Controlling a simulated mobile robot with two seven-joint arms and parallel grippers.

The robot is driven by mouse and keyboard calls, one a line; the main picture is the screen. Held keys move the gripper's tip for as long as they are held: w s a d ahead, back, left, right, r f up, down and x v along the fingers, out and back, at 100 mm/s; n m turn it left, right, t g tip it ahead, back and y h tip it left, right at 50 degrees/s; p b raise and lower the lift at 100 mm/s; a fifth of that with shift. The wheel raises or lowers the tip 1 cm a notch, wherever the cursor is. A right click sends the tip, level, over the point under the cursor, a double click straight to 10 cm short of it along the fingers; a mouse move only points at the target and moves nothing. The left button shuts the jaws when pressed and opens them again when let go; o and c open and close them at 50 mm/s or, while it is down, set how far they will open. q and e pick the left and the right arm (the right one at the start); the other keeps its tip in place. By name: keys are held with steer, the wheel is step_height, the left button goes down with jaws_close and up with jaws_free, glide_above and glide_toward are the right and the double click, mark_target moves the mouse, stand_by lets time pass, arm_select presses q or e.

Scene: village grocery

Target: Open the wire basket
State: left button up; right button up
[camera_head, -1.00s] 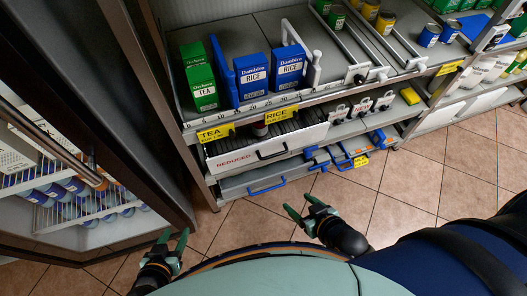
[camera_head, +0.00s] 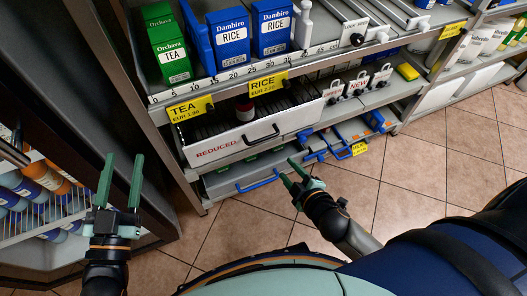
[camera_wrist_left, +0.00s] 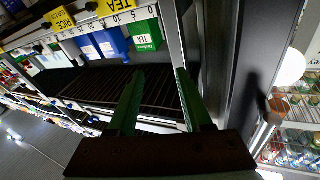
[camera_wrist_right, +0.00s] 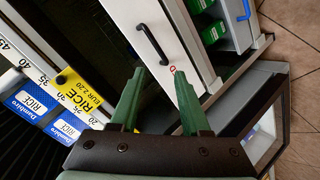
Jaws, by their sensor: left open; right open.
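A white-fronted basket marked REDUCED (camera_head: 220,149) sits under the upper shelf, with dark slats inside and a black bar handle (camera_head: 262,138) on its front. Its dark inside shows above the front in the head view; how far it is drawn out I cannot tell. Dark slats (camera_wrist_left: 150,88) also show in the left wrist view. My right gripper (camera_head: 288,171) is open and empty, below and right of the handle. In the right wrist view the black handle (camera_wrist_right: 152,45) lies just beyond the open fingertips (camera_wrist_right: 159,72). My left gripper (camera_head: 123,160) is open and empty, left of the basket.
A lower drawer with a blue handle (camera_head: 258,182) sits beneath. Tea (camera_head: 168,45) and rice boxes (camera_head: 230,40) stand above. A dark cabinet with bottles (camera_head: 40,175) is close on the left. Tiled floor (camera_head: 410,170) is free at right.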

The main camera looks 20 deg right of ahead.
mark_target(264, 138)
arm_select(q)
steer(key=s+d+r+m+t+h+b, duration=0.2)
steer(key=s+r+m+h+b, duration=0.3)
steer(key=h+b, duration=0.4)
steer(key=s+m+t+b, duration=0.1)
steer(key=s+b, duration=0.1)
steer(key=b, duration=0.1)
steer(key=shift+t, duration=0.3)
arm_select(e)
steer(key=w+f+n+t, duration=0.1)
steer(key=w+f+n, duration=0.1)
steer(key=w, duration=0.4)
steer(key=w+f+n+t, duration=0.1)
steer(key=w+f+n, duration=0.2)
steer(key=w, duration=0.2)
steer(key=w+a+f+n+t, duration=0.1)
steer(key=w+f+n, duration=0.1)
steer(key=w, duration=0.4)
steer(key=shift+w+f+n+y, duration=0.3)
steer(key=shift+f, duration=0.35)
arm_select(q)
steer(key=shift+s+d, duration=0.1)
arm_select(e)
steer(key=shift+c, duration=0.3)
jaws_close()
